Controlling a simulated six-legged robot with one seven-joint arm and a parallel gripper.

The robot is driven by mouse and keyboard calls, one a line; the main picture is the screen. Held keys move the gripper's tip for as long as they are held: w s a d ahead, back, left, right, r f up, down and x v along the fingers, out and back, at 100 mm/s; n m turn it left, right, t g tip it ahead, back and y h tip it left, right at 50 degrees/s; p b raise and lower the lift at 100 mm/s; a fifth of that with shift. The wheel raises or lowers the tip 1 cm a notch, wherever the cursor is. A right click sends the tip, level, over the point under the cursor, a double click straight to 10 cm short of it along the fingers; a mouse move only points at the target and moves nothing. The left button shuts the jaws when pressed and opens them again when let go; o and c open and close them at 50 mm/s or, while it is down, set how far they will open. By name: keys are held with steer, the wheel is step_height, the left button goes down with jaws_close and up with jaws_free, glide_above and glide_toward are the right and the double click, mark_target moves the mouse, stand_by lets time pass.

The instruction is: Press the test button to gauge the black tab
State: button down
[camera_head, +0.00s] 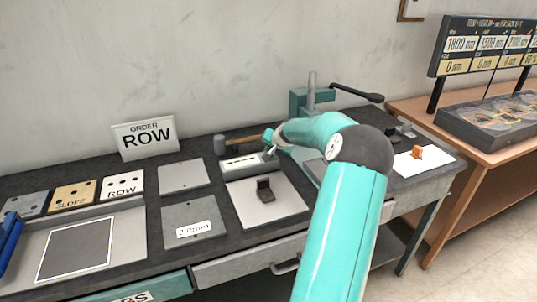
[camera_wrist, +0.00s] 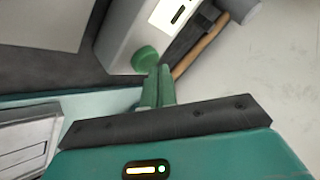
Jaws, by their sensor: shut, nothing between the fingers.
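The black tab (camera_head: 265,190) sits on a pale plate (camera_head: 285,205) on the bench, in front of the gauge box. The pale gauge box (camera_head: 243,163) stands behind that plate. In the wrist view a round green button (camera_wrist: 146,59) sticks out from the end of the box (camera_wrist: 136,28). My gripper (camera_wrist: 158,72) is shut and empty, its green fingertips right beside the button. I cannot tell whether they touch it. In the head view my gripper (camera_head: 271,149) is small and partly hidden by my arm at the box's right end.
A hammer (camera_head: 220,145) with a wooden handle lies behind the box. A teal press (camera_head: 311,97) with a black lever stands at the back. An "ORDER ROW" sign (camera_head: 146,136), grey plates (camera_head: 182,177) and a framed tray (camera_head: 125,246) are to the left.

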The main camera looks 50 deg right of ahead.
steer(key=shift+f, duration=0.5)
stand_by(0.6)
steer(key=shift+r, duration=0.9)
steer(key=shift+r, duration=2.55)
